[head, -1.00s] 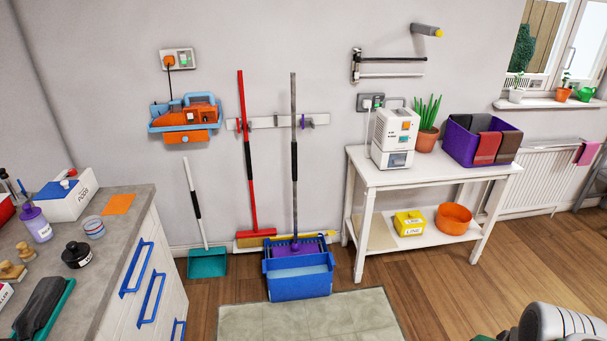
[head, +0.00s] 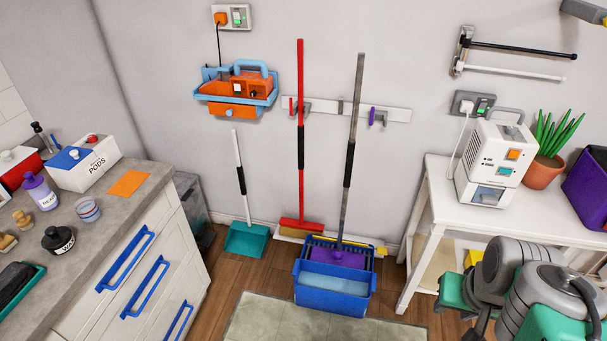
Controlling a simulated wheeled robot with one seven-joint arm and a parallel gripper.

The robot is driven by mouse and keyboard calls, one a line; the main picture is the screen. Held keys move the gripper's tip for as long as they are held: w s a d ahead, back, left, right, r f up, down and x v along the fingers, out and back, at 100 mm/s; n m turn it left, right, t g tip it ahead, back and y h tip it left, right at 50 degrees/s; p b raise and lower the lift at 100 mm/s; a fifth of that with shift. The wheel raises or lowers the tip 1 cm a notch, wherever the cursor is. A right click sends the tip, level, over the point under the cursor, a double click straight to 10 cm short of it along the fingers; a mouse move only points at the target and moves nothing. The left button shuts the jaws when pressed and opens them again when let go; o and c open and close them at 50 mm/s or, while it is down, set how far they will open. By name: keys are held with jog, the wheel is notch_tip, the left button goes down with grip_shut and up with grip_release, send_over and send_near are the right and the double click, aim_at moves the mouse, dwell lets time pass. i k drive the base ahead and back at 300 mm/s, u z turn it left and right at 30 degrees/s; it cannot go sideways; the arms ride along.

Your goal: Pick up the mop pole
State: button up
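The mop pole (head: 352,125) is a grey pole with a black grip. It stands nearly upright, leaning slightly, in front of the white wall rail (head: 395,114). Its purple mop head (head: 338,258) rests in the blue bucket (head: 332,297) on the floor. A red-handled broom (head: 301,120) stands just to its left. Parts of my arm show at the lower right, grey and green, well to the right of the pole. My gripper's fingers cannot be made out, and nothing is seen touching the pole.
A teal dustpan (head: 246,240) with a long handle stands left of the broom. A grey mat (head: 270,320) lies before the bucket. The counter (head: 140,190) with drawers bounds the left side. A white table (head: 435,210) with a white machine (head: 496,160) stands at the right.

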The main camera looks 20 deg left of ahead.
aim_at(338, 252)
jog(key=u, duration=0.95)
jog(key=i, duration=0.9)
jog(key=u, duration=0.9)
jog(key=i, duration=0.5)
